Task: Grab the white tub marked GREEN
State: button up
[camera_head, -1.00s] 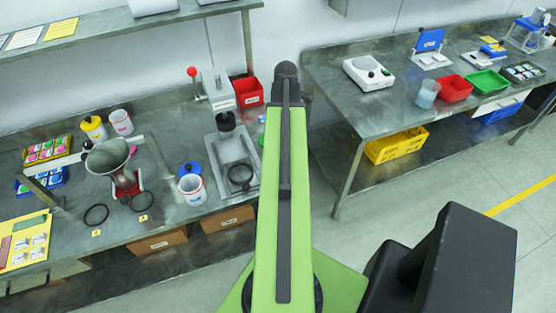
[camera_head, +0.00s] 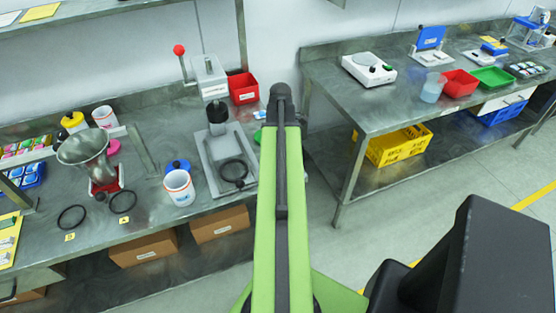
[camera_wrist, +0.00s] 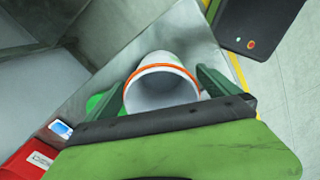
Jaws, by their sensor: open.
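A white tub (camera_wrist: 161,88) with an orange band at its rim shows in the wrist view, its open mouth towards the camera. No marking on it can be read. My gripper (camera_wrist: 165,85) is open, with one green finger on each side of the tub; contact cannot be told. A green lid-like piece (camera_wrist: 97,103) lies left of the tub and peeks out beside my arm in the head view (camera_head: 258,135). In the head view my arm hides this tub and the gripper fingers.
Another white tub (camera_head: 179,187) stands beside a blue lid on the left bench, near a grey press (camera_head: 215,150) and a steel funnel (camera_head: 86,150). A red bin (camera_head: 243,88) is behind. A right bench (camera_head: 350,112) stands across a floor gap.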

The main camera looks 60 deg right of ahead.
notch_tip(320, 180, down, 3)
jog(key=shift+r+b, duration=0.1)
jog(key=shift+b, duration=0.7)
jog(key=shift+r, duration=0.15)
jog(key=c, duration=1.3)
jog(key=shift+r+p, duration=0.1)
jog(key=shift+p, duration=0.2)
jog(key=r+p, duration=0.2)
jog(key=s+r+p, duration=0.1)
jog(key=r+p, duration=0.2)
jog(key=shift+r, duration=0.1)
jog(key=s+r+p, duration=0.2)
jog(key=s, duration=0.1)
jog(key=s+d+r+p, duration=0.1)
jog(key=s+p, duration=0.1)
jog(key=s, duration=0.2)
jog(key=s+d+r+p, duration=0.1)
jog(key=s+r, duration=0.1)
jog(key=s, duration=0.1)
jog(key=shift+s+r+p, duration=0.3)
jog(key=shift+p, duration=0.1)
